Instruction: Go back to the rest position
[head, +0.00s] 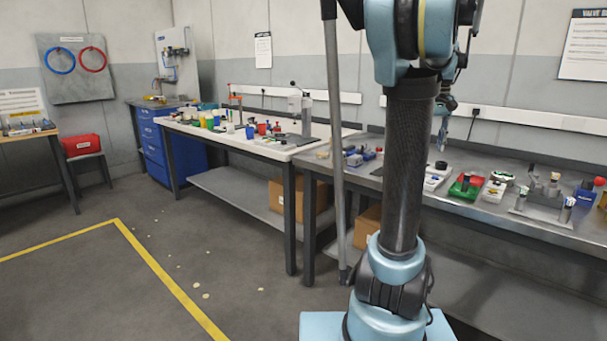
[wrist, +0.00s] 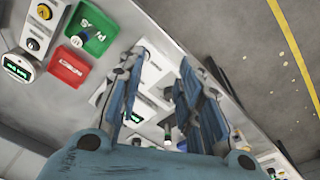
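My gripper (wrist: 168,62) shows in the wrist view with its two blue fingers spread apart and nothing seen between them. It hangs over a bench with small parts and devices below. In the head view my gripper (head: 443,132) is partly hidden behind my own arm, above the right-hand metal bench (head: 480,212). My arm stands upright in the middle of the head view.
In the wrist view a green tray (wrist: 101,42) and a red tray (wrist: 68,65) lie on the bench, beside small white devices. A second bench (head: 257,147) holds cups and tools. Open floor (head: 70,285) with yellow tape lies left.

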